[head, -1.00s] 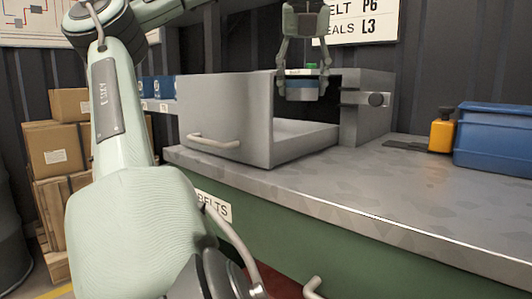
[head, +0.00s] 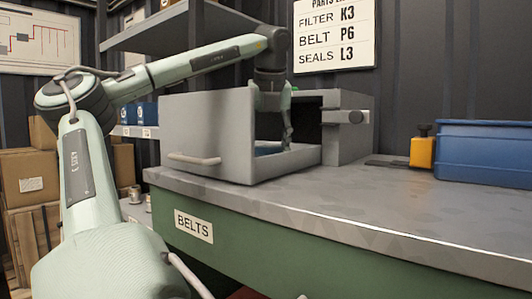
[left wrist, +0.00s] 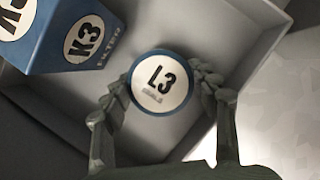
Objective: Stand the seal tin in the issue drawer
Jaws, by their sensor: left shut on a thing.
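The seal tin (left wrist: 160,83) is a round blue tin with a white lid label reading L3. My left gripper (left wrist: 165,85) is shut on it, one finger on each side. In the head view my left gripper (head: 272,130) points down into the grey issue drawer (head: 225,135), which stands pulled out on the bench. Only a blue strip of the tin (head: 268,150) shows there, low behind the drawer's side wall. The tin looks upright; whether it touches the floor I cannot tell. My right gripper is not in view.
A blue K3 box (left wrist: 82,35) stands close beside the tin, apparently inside the drawer. The drawer's grey housing (head: 348,125) is behind. A yellow object (head: 422,152) and a blue bin (head: 485,150) sit to the right. The bench front (head: 350,210) is clear.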

